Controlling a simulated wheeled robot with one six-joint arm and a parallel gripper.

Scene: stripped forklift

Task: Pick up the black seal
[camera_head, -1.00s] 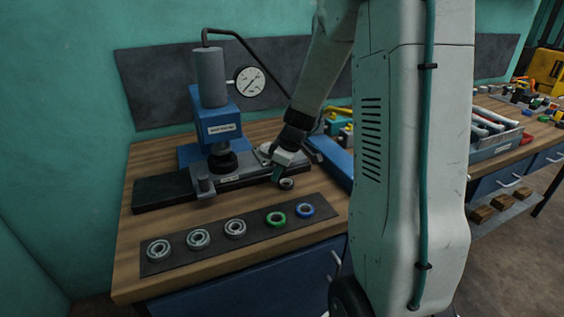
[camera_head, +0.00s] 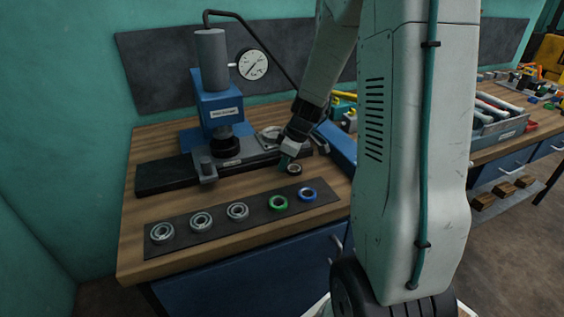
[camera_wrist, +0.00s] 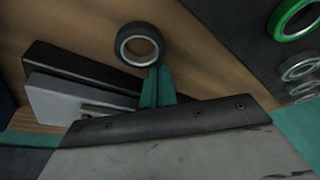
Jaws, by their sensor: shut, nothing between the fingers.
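The black seal (camera_head: 294,169) is a small dark ring with a lighter inner rim. It lies on the wooden bench top between the press base and the dark mat. In the wrist view the seal (camera_wrist: 139,45) shows whole, at the top middle. My gripper (camera_head: 285,162) points down close to the seal's left side. Its teal fingers (camera_wrist: 157,82) are together with nothing between them. Their tips appear right at the seal's edge in the wrist view; I cannot tell whether they touch it.
A blue press (camera_head: 217,100) with a gauge stands behind on the left. The dark mat (camera_head: 258,217) in front carries several bearings, a green ring (camera_head: 278,203) and a blue ring (camera_head: 307,195). A blue box edge (camera_head: 337,147) is right of my gripper. Bare wood surrounds the seal.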

